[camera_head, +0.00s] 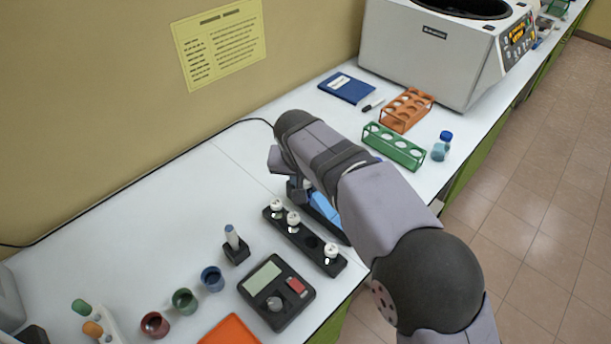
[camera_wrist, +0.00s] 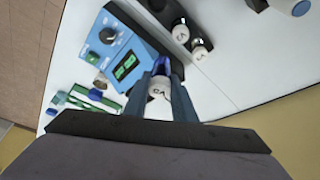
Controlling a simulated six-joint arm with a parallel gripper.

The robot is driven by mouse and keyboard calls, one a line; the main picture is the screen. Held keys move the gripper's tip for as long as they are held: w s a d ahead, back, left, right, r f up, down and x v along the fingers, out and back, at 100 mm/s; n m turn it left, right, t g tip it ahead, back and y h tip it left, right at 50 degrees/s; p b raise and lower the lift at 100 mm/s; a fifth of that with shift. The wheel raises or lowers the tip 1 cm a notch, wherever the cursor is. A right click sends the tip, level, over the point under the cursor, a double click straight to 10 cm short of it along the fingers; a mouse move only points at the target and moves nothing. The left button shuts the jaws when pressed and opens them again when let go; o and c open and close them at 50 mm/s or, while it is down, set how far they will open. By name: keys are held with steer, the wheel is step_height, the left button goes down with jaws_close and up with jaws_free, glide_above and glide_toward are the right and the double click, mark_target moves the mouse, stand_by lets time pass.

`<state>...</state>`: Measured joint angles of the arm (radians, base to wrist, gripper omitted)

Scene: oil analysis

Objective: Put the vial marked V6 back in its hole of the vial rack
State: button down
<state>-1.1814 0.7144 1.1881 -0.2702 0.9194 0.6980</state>
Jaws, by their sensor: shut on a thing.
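In the wrist view my gripper (camera_wrist: 161,88) is shut on a white-capped vial (camera_wrist: 158,87); the mark on its cap is too small to read surely. The held vial is beside a blue instrument (camera_wrist: 115,45) with a green display. Whether its lower end touches anything is hidden. The black vial rack (camera_head: 268,213) lies along the bench in the head view, with three white-capped vials standing in it. An empty hole (camera_head: 312,242) shows between the second and the front vial. In the wrist view two rack vials (camera_wrist: 198,50) (camera_wrist: 181,32) stand near the held one.
A grey meter (camera_head: 264,281) and a pen holder (camera_head: 236,249) stand left of the rack. Red, green and blue cups (camera_head: 183,301) are further left. Green (camera_head: 393,147) and orange (camera_head: 406,110) tube racks and a blue-capped bottle (camera_head: 441,148) stand behind my arm. The bench's back left is clear.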

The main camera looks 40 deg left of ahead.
steer(key=s+d+f+b, duration=0.3)
steer(key=s+d+b, duration=0.1)
steer(key=d, duration=0.1)
steer(key=shift+d+f, duration=0.3)
steer(key=shift+f, duration=0.05)
steer(key=shift+f+b, duration=0.15)
steer(key=shift+b, duration=0.15)
steer(key=shift+f+b, duration=2)
steer(key=shift+f, duration=0.55)
steer(key=shift+f+b, duration=0.9)
steer(key=shift+f, duration=0.35)
steer(key=c, duration=1.1)
jaws_free()
steer(key=shift+r, duration=0.1)
steer(key=shift+r+p, duration=2.75)
steer(key=shift+r, duration=0.7)
